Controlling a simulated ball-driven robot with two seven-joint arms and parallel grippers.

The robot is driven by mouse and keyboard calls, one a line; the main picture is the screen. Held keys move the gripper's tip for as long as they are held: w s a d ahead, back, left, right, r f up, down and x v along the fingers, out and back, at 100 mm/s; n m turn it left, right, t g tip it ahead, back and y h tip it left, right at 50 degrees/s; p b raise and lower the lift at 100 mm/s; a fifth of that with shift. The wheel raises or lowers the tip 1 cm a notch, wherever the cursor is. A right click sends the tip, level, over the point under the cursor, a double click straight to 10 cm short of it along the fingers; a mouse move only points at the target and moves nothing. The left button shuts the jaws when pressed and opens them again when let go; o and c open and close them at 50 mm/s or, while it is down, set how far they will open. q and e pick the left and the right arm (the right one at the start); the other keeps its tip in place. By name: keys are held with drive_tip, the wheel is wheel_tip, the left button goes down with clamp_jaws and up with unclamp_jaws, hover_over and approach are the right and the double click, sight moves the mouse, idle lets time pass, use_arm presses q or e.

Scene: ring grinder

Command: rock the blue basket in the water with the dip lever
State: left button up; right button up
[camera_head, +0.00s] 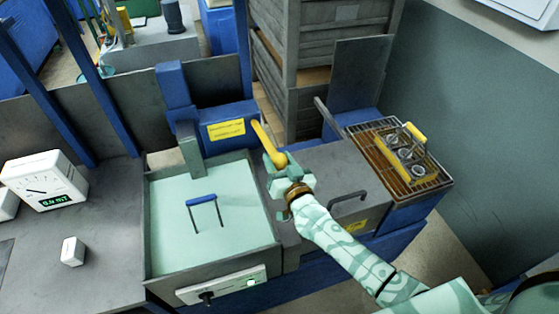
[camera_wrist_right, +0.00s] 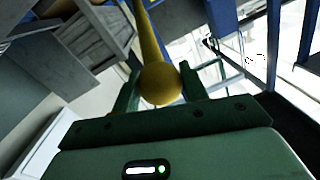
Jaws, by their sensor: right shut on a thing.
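The dip lever (camera_head: 264,137) is a yellow bar with a round knob, beside the right wall of the water tank. My right gripper (camera_head: 278,163) is shut on its knob; in the right wrist view the yellow ball (camera_wrist_right: 160,83) sits between the two fingers. The blue basket shows only as a blue-topped handle (camera_head: 202,197) standing out of the pale green water (camera_head: 170,225). The basket's body is hidden under the opaque water. My left gripper is not in view.
The tank's front has a control panel (camera_head: 222,287) with a black knob and a green light. Right of the lever is a grey lid (camera_head: 325,175) with a dark handle. Further right, a yellow-handled basket of metal rings (camera_head: 408,157) stands on a brown rack. A gauge box (camera_head: 43,180) stands left.

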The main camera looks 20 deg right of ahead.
drive_tip(key=w+r+p, duration=0.1)
drive_tip(key=r+p, duration=0.1)
drive_tip(key=r, duration=0.1)
drive_tip(key=w+r+p, duration=0.2)
drive_tip(key=r+p, duration=0.1)
drive_tip(key=w+r+p, duration=0.2)
drive_tip(key=r, duration=0.2)
drive_tip(key=shift+a+p, duration=0.1)
drive_tip(key=shift+p, duration=0.2)
drive_tip(key=shift+w+r, duration=0.15)
drive_tip(key=shift+w, duration=0.1)
drive_tip(key=shift+t, duration=0.3)
drive_tip(key=o, duration=1.3)
drive_tip(key=s, duration=0.5)
drive_tip(key=s+d+p, duration=0.1)
drive_tip(key=s, duration=1)
drive_tip(key=shift+s+d, duration=0.1)
drive_tip(key=shift+d, duration=0.3)
